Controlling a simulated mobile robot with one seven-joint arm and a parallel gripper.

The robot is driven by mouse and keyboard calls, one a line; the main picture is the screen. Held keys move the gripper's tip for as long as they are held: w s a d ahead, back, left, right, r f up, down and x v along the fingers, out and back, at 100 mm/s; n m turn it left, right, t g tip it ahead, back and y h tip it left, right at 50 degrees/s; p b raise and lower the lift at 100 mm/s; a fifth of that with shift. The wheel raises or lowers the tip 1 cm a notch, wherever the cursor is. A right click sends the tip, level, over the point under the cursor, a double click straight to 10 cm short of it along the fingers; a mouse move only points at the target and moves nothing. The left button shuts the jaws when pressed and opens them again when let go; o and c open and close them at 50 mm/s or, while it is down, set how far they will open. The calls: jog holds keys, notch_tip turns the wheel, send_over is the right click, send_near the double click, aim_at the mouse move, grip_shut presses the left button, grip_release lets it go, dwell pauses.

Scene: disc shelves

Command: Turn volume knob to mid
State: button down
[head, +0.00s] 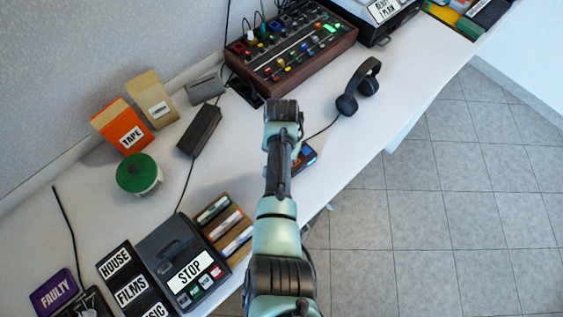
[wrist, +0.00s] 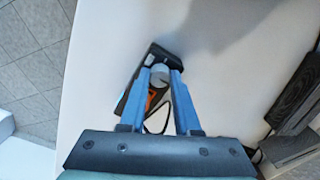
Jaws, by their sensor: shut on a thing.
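A small dark device (wrist: 157,52) with blue and orange parts lies on the white table in the wrist view. A round grey knob (wrist: 160,77) stands on it. My gripper (wrist: 162,70) has its two blue fingers on either side of this knob, shut on it. I cannot read any mark on the knob or tell its turned angle. In the head view the device (head: 307,156) shows only partly beside my arm, near the table's front edge. My arm hides the knob and the fingertips there.
Headphones (head: 359,88) lie to the right of the device, with a cable running toward it. A mixer (head: 290,45) with many knobs stands at the back. A deck marked STOP (head: 180,262) and a tray of cassettes (head: 231,246) stand at lower left. The table around the device is mostly clear.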

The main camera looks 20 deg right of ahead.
jog(key=c, duration=0.6)
grip_release()
notch_tip(320, 180, up, 13)
jog(key=shift+p, duration=0.4)
